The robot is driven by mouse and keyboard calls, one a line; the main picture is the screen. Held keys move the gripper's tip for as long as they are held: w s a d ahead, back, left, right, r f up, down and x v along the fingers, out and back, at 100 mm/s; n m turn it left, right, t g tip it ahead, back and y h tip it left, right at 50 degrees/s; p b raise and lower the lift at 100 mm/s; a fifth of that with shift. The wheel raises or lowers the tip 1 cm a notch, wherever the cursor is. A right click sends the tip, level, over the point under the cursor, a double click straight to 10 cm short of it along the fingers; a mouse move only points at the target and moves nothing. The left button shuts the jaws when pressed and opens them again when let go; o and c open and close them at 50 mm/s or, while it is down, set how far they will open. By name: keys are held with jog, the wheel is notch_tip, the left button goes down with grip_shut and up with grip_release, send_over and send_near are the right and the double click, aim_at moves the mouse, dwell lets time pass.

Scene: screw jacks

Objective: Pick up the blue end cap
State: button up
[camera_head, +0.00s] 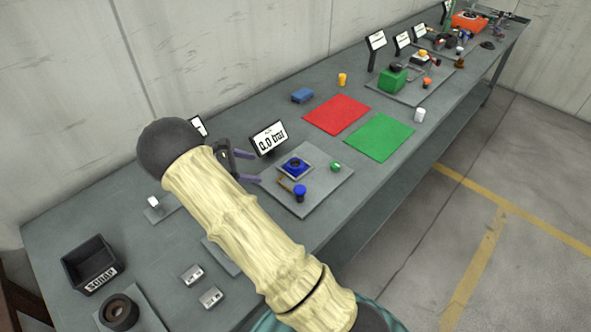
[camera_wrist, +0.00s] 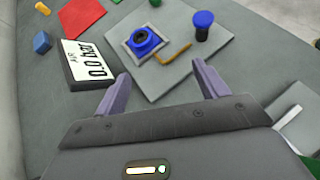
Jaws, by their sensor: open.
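A blue-topped dark cylindrical piece (camera_head: 300,190), which looks like the blue end cap, stands on a grey plate (camera_head: 325,192). In the wrist view, the blue-topped piece (camera_wrist: 203,21) is upright beyond the right finger. Beside it, a blue ring-shaped part (camera_head: 294,166) sits on a square base; it also shows in the wrist view (camera_wrist: 143,40). A brown bent rod lies between them. My gripper (camera_head: 251,166) is open and empty, left of these parts.
A display reading 0.0 bar (camera_head: 268,138) stands close behind my gripper. A small green piece (camera_head: 335,166) sits on the plate's right side. Red (camera_head: 338,114) and green mats (camera_head: 379,137) lie farther along the bench. A black SCRAP bin (camera_head: 91,264) stands at the near left.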

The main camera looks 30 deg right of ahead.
jog(key=shift+w+a+f+n+t+h, duration=0.25)
jog(key=shift+w+a+n+h, duration=0.2)
jog(key=shift+w, duration=0.2)
jog(key=shift+w+a+f+n+t+h, duration=0.1)
jog(key=shift+w+a+n+t+h, duration=0.15)
jog(key=shift+w+a+n+h, duration=0.25)
jog(key=shift+w+d, duration=0.1)
jog(key=shift+d, duration=0.1)
jog(key=p, duration=0.3)
send_near(294, 163)
jog(key=x, duration=0.3)
jog(key=shift+s+d+f, duration=0.2)
jog(key=shift+s, duration=0.1)
jog(key=shift+d+p, duration=0.1)
jog(key=shift+p, duration=0.2)
jog(key=p+x, duration=0.2)
jog(key=x, duration=0.2)
jog(key=shift+w+d+r, duration=0.15)
jog(key=shift+d, duration=0.05)
jog(key=shift+d+f, duration=0.25)
jog(key=shift+d, duration=0.1)
